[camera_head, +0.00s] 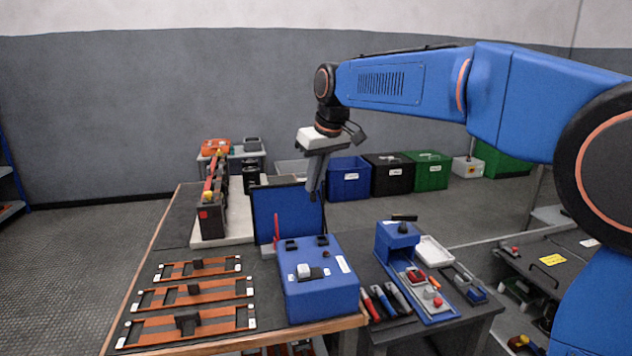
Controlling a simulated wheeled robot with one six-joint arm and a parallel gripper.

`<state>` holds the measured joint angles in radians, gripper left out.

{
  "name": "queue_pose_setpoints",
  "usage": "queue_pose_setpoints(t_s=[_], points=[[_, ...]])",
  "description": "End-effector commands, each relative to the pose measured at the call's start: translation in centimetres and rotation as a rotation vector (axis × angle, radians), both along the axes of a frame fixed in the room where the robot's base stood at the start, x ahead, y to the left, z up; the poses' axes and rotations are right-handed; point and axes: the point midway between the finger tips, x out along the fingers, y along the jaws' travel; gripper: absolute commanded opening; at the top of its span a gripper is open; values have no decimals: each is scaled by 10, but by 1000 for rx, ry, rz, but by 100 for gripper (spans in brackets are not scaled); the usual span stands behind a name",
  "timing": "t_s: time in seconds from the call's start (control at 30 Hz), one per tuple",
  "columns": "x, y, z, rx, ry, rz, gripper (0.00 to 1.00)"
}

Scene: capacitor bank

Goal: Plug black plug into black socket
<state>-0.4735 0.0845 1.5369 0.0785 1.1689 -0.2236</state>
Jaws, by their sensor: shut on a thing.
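My gripper (314,190) hangs in mid-air above the back of a blue box, its grey fingers pointing down. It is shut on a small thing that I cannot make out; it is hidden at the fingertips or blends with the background. The blue box (318,302) stands at the table's front right with an open blue lid (277,217) behind it. On its top are a small black fitting (291,245), another dark fitting (322,240) and a white piece (303,270) on a black base. I cannot tell which of these is the black socket. I cannot pick out the black plug.
Several orange-brown frames with black blocks (187,321) lie on the table to the left. A dark bank (212,208) with red and yellow parts stands behind them. Tools and a blue holder (398,240) occupy the right side table. Blue, black and green crates stand behind.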

Motion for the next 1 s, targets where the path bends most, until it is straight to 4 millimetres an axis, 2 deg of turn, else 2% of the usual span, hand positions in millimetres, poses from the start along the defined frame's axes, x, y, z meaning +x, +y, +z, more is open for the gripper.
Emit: queue_pose_setpoints(t_s=[0.5, 1.0], points=[[22, 9, -4, -7, 9, 2, 0], [24, 10, -4, -7, 9, 2, 0]])
